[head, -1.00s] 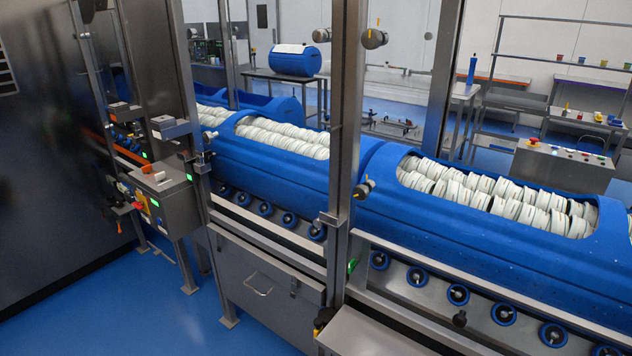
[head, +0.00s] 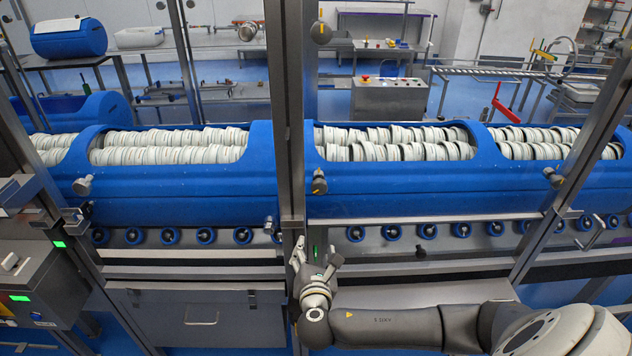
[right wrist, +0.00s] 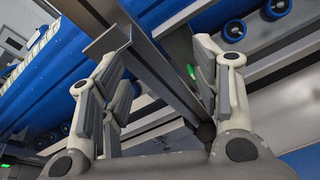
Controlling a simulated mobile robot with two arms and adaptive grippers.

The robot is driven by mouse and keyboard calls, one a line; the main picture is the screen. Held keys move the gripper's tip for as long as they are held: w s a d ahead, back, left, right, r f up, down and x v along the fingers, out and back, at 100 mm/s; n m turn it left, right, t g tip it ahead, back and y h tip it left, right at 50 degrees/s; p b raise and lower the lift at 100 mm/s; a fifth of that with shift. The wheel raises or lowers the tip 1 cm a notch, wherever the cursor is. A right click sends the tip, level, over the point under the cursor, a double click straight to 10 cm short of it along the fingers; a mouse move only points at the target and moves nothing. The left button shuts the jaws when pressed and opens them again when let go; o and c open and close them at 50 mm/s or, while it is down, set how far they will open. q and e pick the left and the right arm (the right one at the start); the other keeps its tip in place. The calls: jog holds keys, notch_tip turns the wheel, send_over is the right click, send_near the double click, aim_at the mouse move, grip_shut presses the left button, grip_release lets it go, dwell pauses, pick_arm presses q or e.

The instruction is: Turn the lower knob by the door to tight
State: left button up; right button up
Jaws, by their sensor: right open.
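A grey knob with a yellow mark (head: 319,182) sits on the right side of the central steel post (head: 292,130) in the head view. A similar upper knob (head: 320,32) is higher on that post. My right gripper (head: 316,262) is low in front of the post, below the marked knob and apart from it. Its fingers are open, point upward and hold nothing. In the right wrist view, my open fingers (right wrist: 160,58) spread either side of the post, with no marked knob clearly visible between them. My left gripper is out of view.
A long blue tub carrier (head: 180,187) filled with white rolls runs behind the posts, above several blue rollers (head: 205,235). Other knobs are at left (head: 83,185) and right (head: 553,177). A steel drawer front with a handle (head: 240,312) is at lower left.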

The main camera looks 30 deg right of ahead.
aim_at(319, 190)
notch_tip(319, 190, up, 11)
jog(key=s+d+n+t+h, duration=0.2)
jog(key=n, duration=0.1)
jog(key=p+x, duration=0.1)
jog(key=x, duration=0.2)
jog(key=p+x, duration=0.1)
jog(key=x, duration=0.2)
jog(key=a+p+x, duration=0.1)
jog(key=p+x, duration=0.1)
jog(key=x, duration=0.2)
jog(key=shift+w+a, duration=0.15)
jog(key=shift+w, duration=0.2)
jog(key=shift+w+d, duration=0.2)
jog(key=shift+w, duration=0.15)
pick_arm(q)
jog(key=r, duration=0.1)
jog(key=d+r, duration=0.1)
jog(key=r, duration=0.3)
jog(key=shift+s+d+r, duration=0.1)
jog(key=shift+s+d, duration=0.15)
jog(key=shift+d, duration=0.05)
pick_arm(e)
jog(key=shift+f, duration=0.1)
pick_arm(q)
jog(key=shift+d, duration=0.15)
pick_arm(e)
jog(key=shift+c, duration=0.5)
jog(key=c, duration=0.9)
